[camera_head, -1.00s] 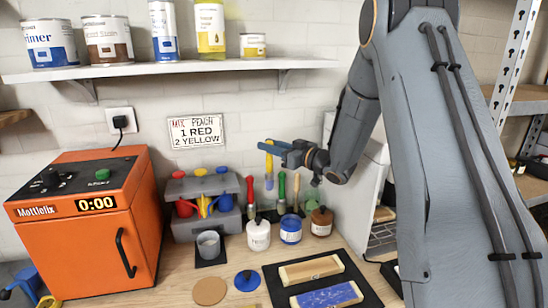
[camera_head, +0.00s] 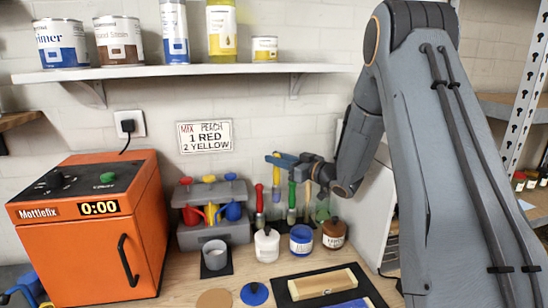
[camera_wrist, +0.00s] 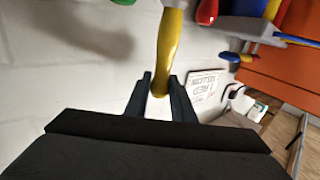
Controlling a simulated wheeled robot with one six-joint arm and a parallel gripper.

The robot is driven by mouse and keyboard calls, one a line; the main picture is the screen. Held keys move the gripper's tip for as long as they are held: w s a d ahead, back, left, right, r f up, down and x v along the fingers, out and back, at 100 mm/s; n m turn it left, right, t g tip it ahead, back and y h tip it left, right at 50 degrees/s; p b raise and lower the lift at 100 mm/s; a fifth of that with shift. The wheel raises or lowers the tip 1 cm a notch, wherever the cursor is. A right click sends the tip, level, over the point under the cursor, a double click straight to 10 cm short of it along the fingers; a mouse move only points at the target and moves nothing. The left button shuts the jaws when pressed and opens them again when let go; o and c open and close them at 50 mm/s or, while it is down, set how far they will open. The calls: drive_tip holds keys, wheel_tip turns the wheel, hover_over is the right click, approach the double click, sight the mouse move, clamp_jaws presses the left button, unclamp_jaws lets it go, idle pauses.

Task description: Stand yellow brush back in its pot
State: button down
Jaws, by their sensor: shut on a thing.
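The yellow brush (camera_head: 276,176) is upright above the workbench, in line with the row of brushes and jars. My gripper (camera_head: 283,158) is shut on its upper handle. In the wrist view, the yellow handle (camera_wrist: 172,45) runs between the two fingers of my gripper (camera_wrist: 160,92). A red-handled brush (camera_head: 259,194) stands just left of it and a green-handled one (camera_head: 292,194) just right. The brush's lower end is hard to make out among the jars, so I cannot tell whether it is inside a pot.
A white jar (camera_head: 267,246), a blue jar (camera_head: 301,240) and a brown jar (camera_head: 334,234) stand in front of the brushes. A grey cup (camera_head: 215,255) and a grey rack (camera_head: 213,229) are left, beside the orange oven (camera_head: 95,230). A shelf (camera_head: 180,73) runs above.

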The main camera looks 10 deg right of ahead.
sight(279, 181)
drive_tip(key=shift+f+b, duration=2.15)
drive_tip(key=shift+f, duration=1.8)
drive_tip(key=c, duration=1.4)
unclamp_jaws()
drive_tip(key=shift+c, duration=0.2)
drive_tip(key=b+v, duration=0.2)
drive_tip(key=v, duration=0.5)
drive_tip(key=shift+s+d, duration=0.2)
drive_tip(key=shift+s, duration=0.05)
